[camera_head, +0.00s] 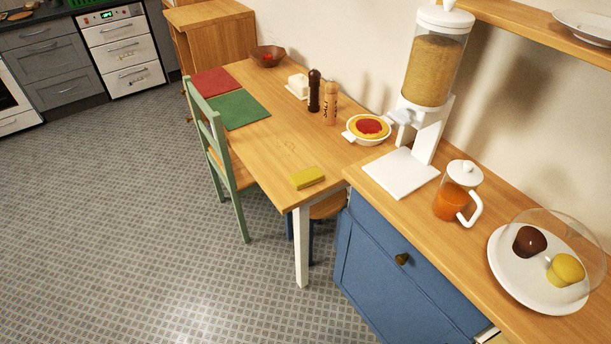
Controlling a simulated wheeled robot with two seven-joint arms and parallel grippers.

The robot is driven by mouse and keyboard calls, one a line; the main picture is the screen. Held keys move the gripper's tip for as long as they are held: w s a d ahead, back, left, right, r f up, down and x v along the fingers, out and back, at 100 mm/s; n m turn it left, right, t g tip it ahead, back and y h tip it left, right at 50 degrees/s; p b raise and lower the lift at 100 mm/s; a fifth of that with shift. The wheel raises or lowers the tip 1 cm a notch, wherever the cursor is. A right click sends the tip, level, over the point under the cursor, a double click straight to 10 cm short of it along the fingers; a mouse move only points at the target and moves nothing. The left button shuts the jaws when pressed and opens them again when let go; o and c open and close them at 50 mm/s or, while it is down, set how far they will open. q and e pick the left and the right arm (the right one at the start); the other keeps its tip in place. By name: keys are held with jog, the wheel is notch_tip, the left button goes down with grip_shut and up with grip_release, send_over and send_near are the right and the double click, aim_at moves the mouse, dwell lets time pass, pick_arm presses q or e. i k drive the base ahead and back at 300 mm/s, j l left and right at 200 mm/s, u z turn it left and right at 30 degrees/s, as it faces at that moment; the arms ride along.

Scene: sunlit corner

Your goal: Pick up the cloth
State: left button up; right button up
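A small yellow folded cloth (307,177) lies flat on the wooden dining table (262,160), close to its near end and front edge. It is a thin rectangular block shape, with nothing on top of it. Neither of my grippers shows in the head view.
A white bowl (352,136) with red and yellow contents, two mills (314,92), a butter dish (297,84) and placemats (238,108) share the table. A green chair (215,150) stands at its front. A blue cabinet (385,265) adjoins it, bearing a dispenser (433,70) and a jug (453,195).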

aim_at(303, 178)
jog(key=i+j, duration=0.55)
jog(key=i, duration=0.25)
